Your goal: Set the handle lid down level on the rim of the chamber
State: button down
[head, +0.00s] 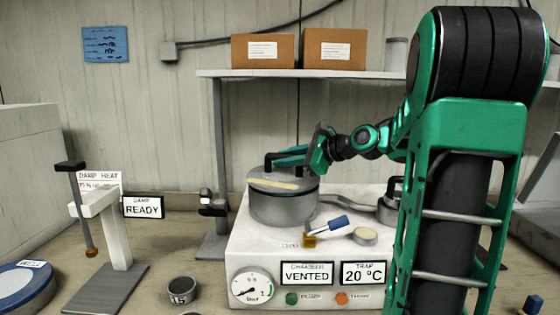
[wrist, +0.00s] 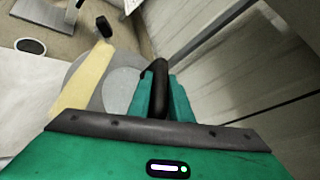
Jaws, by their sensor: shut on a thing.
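The grey handle lid (head: 262,176) is over the chamber (head: 285,208), a grey metal pot on the white bench unit. It looks close to level, at the rim; I cannot tell whether a thin gap is left. A cream strip lies across its top. My gripper (head: 287,157) reaches in from the right and is shut on the lid's black handle. In the wrist view the handle (wrist: 160,82) stands between the green fingers of my gripper (wrist: 162,97), with the grey lid (wrist: 122,88) below. The far rim is hidden.
The white unit (head: 240,240) carries a blue-handled tool (head: 336,223), a small round dish (head: 365,237), a smaller pot (head: 388,210) and a "VENTED" sign (head: 306,274). A grey shelf post (head: 222,150) stands behind left. A white stand (head: 113,235) is farther left.

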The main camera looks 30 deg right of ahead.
jog(key=shift+f, duration=0.35)
dwell(0.4)
jog(key=c, duration=1.5)
grip_release()
jog(key=shift+c, duration=0.2)
jog(key=shift+f, duration=0.1)
jog(key=shift+s, duration=0.1)
jog(key=v, duration=1)
jog(key=shift+s+d, duration=0.15)
jog(key=shift+s, duration=0.15)
